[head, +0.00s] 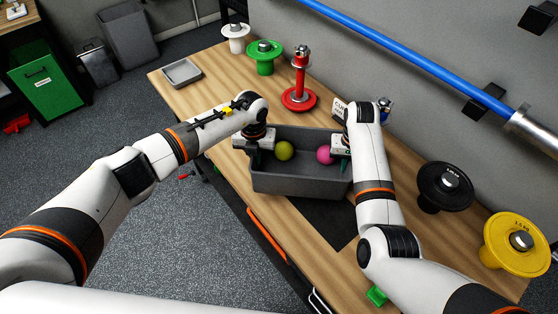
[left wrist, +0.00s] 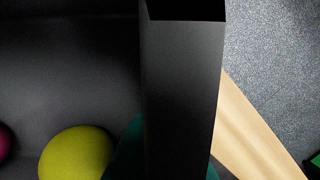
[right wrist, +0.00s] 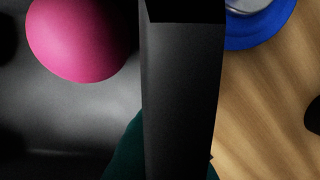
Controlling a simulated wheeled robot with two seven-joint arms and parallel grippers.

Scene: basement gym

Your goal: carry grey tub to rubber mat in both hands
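The grey tub (head: 296,184) is in the middle of the wooden table in the head view. A yellow-green ball (head: 284,151) and a pink ball (head: 325,155) lie inside it. My left gripper (head: 262,146) is shut on the tub's left wall; the wall (left wrist: 180,90) stands between its teal fingers in the left wrist view. My right gripper (head: 343,152) is shut on the right wall (right wrist: 182,90) likewise. The dark rubber mat (head: 328,218) shows in front of and right of the tub, partly hidden by it. I cannot tell whether the tub is raised.
Behind the tub stand a red post (head: 299,90), a green spool (head: 264,58), a white spool (head: 236,38) and a small grey tray (head: 181,73). A blue item (head: 385,108) is close by my right gripper. Black (head: 443,188) and yellow (head: 515,245) weights stand right.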

